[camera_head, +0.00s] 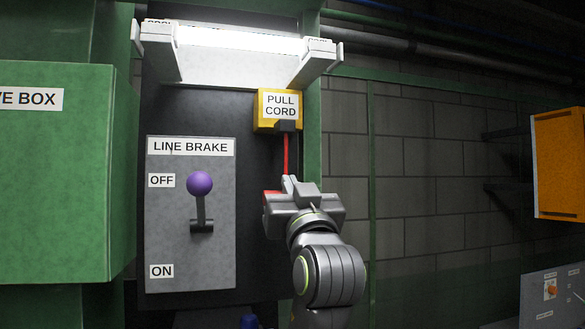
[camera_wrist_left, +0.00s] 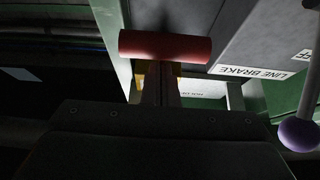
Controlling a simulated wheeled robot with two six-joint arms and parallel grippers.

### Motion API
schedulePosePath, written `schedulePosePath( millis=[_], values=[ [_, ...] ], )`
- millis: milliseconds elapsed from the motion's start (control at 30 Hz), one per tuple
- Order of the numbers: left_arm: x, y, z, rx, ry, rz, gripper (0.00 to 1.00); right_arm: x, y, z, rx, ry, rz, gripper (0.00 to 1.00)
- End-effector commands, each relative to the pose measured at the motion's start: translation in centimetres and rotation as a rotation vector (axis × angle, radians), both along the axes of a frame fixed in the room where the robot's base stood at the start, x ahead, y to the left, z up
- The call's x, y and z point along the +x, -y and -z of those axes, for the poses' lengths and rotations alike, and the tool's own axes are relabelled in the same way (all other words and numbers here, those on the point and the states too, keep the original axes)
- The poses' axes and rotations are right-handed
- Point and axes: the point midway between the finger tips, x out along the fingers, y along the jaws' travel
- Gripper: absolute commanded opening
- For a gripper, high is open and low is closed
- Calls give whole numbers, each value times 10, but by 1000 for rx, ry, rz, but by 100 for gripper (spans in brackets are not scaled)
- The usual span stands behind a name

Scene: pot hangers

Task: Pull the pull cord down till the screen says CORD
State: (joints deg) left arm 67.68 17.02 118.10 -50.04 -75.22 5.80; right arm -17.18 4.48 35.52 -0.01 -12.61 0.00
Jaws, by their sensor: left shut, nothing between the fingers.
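The yellow pull cord box (camera_head: 266,112) is on the dark panel, labelled PULL CORD. Its red cord (camera_head: 286,154) hangs straight down behind my left gripper (camera_head: 288,186). A bit of the red handle (camera_head: 271,193) shows at the gripper's left side; the rest is hidden. In the left wrist view the red handle (camera_wrist_left: 166,46) is a bar lying across, at the tips of my left gripper (camera_wrist_left: 158,68). The fingers are shut with nothing between them. I cannot tell whether they touch the handle. My right gripper is not in view. No readable screen shows.
The LINE BRAKE panel (camera_head: 190,262) with its purple-knobbed lever (camera_head: 200,184) is left of my gripper. A green box (camera_head: 52,180) juts out further left. A lit lamp (camera_head: 236,40) is above. Open space lies right, before the block wall (camera_head: 435,180).

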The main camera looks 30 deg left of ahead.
Motion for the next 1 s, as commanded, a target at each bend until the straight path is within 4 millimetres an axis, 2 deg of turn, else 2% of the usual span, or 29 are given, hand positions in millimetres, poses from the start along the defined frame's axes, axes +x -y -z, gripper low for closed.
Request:
schedulePosePath(
  millis=[567, 900, 1000],
  values=[
    [0, -1, 8, 0, 0, 0, 0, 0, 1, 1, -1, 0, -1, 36],
    [1, -1, 48, 0, -2, 0, 0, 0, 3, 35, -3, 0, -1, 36],
    [1, -1, 55, -1, -2, 0, 0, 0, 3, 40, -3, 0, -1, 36]
  ],
)
